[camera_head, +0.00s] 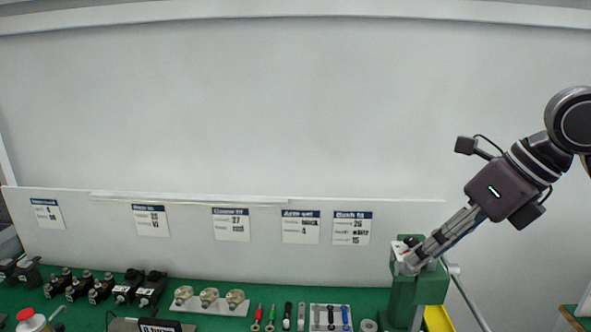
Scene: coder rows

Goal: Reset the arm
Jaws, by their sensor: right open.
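My right gripper (409,262) comes in from the right and points down and to the left. Its fingertips are at the top of a green press-like fixture (432,287) at the right end of the green bench. The jaws are open. A small grey and reddish part (402,246) shows at the top of the fixture beside the fingertips; I cannot tell whether the fingers touch it. My left gripper is not in view.
The green bench (210,322) carries black coders (85,287), brass-coloured parts on a white plate (209,299), screwdrivers (263,317) and a tool tray (331,311). A white panel (90,245) with labels stands behind. A yellow bin (438,318) is beside the fixture. The space above the bench is clear.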

